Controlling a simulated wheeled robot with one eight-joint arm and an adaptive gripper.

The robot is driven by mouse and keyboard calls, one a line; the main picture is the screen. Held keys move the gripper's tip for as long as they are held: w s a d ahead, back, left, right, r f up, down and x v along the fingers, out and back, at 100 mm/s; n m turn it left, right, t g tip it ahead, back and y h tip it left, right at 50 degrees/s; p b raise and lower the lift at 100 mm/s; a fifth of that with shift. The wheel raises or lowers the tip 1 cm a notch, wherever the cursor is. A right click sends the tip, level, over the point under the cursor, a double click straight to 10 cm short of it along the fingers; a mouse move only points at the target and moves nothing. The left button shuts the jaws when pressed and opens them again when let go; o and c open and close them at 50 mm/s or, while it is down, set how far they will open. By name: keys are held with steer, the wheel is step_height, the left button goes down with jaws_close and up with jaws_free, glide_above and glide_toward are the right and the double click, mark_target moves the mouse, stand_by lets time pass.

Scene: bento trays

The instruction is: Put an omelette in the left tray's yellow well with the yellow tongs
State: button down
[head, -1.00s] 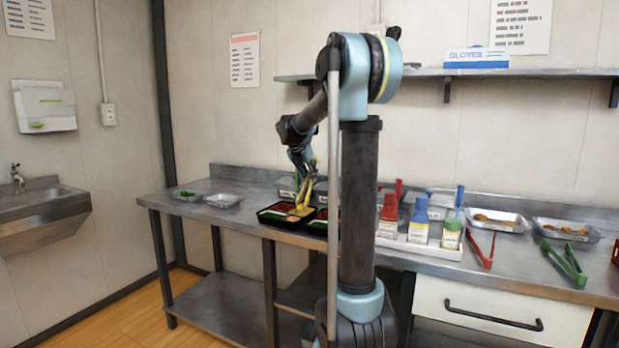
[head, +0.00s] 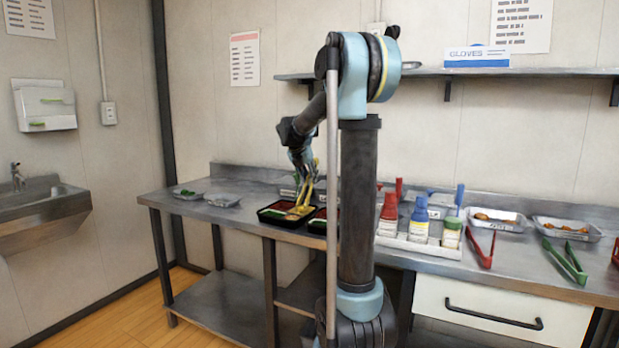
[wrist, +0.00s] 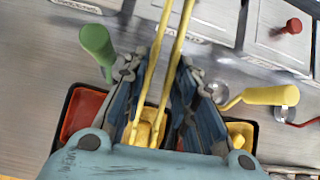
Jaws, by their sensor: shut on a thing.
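My gripper (head: 303,172) is shut on the yellow tongs (wrist: 162,65), whose arms run between its fingers in the wrist view (wrist: 155,105). The tongs (head: 307,190) point down over the left tray (head: 270,222), a black tray with a red well at its left. A yellow piece (wrist: 146,130), which looks like the omelette, shows at the tongs' lower end, low at or in the tray. I cannot tell whether the tongs still pinch it. The right tray (head: 315,230) stands close beside it, partly behind my arm, with a yellow patch (wrist: 240,132) in it.
A green handle (wrist: 96,42) and a yellow-handled utensil (wrist: 265,96) lie near the fingers. Red, blue and green bottles stand in a white caddy (head: 430,248). Red tongs (head: 484,250) and green tongs (head: 566,262) lie further right.

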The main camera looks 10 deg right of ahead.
steer(key=shift+f, duration=0.75)
steer(key=c, duration=1.7)
jaws_free()
steer(key=shift+r, duration=6.05)
steer(key=shift+c, duration=0.6)
